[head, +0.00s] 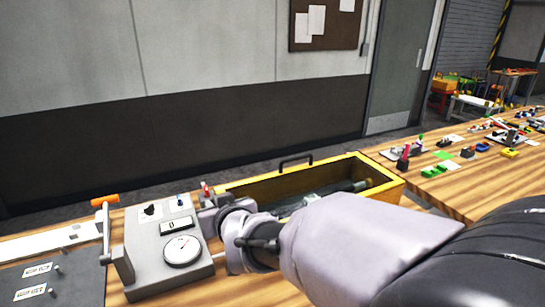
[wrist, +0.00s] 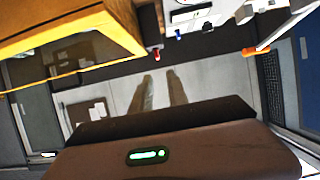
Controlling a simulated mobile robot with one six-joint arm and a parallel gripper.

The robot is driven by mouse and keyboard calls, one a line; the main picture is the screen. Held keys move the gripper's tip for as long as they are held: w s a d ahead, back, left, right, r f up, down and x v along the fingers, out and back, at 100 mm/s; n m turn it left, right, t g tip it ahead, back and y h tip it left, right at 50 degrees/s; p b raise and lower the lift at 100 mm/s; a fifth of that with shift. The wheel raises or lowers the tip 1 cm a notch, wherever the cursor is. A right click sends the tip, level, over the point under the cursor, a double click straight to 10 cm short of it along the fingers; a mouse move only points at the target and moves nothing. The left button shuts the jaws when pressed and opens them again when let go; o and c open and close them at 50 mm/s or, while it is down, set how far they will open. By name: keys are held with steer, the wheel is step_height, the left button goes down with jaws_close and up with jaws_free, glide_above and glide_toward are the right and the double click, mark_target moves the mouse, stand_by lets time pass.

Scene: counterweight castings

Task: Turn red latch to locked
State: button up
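A small red piece (head: 206,188), which looks like the red latch, stands between the grey gauge box and the yellow bin. It also shows in the wrist view (wrist: 157,55), just above and between my fingertips. It is too small to tell its lock position. My gripper (wrist: 158,76) has its two fingers apart with nothing between them, and in the picture they end a little short of the red piece. In the head view my wrist and arm cover much of the area right of the gauge box, so the gripper is hardly visible there.
A grey box with a round dial (head: 183,251) and a blue switch (head: 180,200) stands left of my wrist. An orange-handled lever (head: 104,201) rises at its left. A yellow bin (head: 390,188) with a black handle stands behind my arm. Small parts lie on the right bench.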

mark_target(207, 190)
steer(key=b+x, duration=0.1)
steer(key=x, duration=0.5)
steer(key=b+x, duration=0.1)
steer(key=x, duration=0.4)
steer(key=b+x, duration=0.1)
steer(key=x, duration=0.5)
steer(key=shift+w+d, duration=0.25)
steer(key=shift+w, duration=0.3)
jaws_close()
